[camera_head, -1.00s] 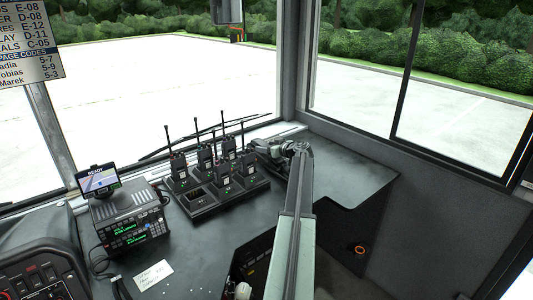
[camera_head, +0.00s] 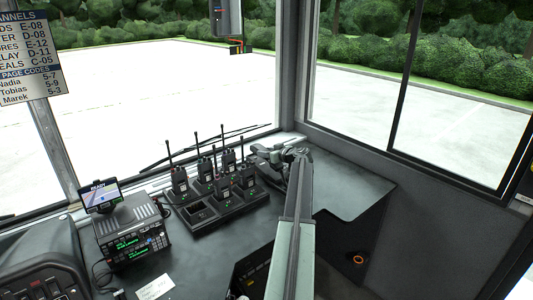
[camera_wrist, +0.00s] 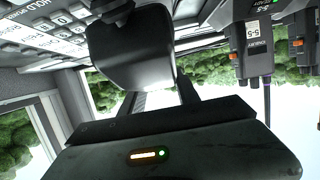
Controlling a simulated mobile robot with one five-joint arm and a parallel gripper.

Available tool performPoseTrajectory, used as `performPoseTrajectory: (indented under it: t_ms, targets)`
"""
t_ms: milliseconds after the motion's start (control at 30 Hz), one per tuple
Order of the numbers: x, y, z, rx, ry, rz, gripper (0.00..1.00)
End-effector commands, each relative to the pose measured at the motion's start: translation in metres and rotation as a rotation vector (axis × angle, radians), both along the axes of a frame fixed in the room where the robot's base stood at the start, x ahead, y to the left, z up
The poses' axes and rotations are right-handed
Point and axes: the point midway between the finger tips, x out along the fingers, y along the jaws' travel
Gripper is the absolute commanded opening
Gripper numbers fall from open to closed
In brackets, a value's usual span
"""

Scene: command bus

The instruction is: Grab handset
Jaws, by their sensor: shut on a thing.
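The handset (camera_wrist: 130,55) is a smooth black curved piece that fills the upper middle of the wrist view. My gripper (camera_wrist: 160,92) is closed on it, with the dark fingers partly hidden behind it. In the head view my gripper (camera_head: 272,156) is at the back right of the dash, and the handset there is small and hard to tell from the gripper. A pale keypad (camera_wrist: 50,35) with HOLD lettering lies close behind the handset in the wrist view. Whether the handset still touches its base cannot be told.
Handheld radios (camera_head: 222,184) stand in a black charger rack (camera_head: 208,220) just left of my gripper; one rack slot looks empty. A radio (camera_wrist: 252,45) also shows in the wrist view. A radio unit with a screen (camera_head: 130,232) is further left. Windows lie behind.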

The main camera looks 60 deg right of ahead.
Motion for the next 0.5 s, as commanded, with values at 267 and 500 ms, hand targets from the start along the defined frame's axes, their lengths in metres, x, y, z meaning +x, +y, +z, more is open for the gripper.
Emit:
performPoseTrajectory:
  t_ms: [267, 500]
  targets:
    - [-0.06, 0.05, 0.006, 0.0, 0.001, -0.002, 0.0]
    - [-0.107, 0.086, 0.011, 0.0, 0.0, -0.001, 0.0]
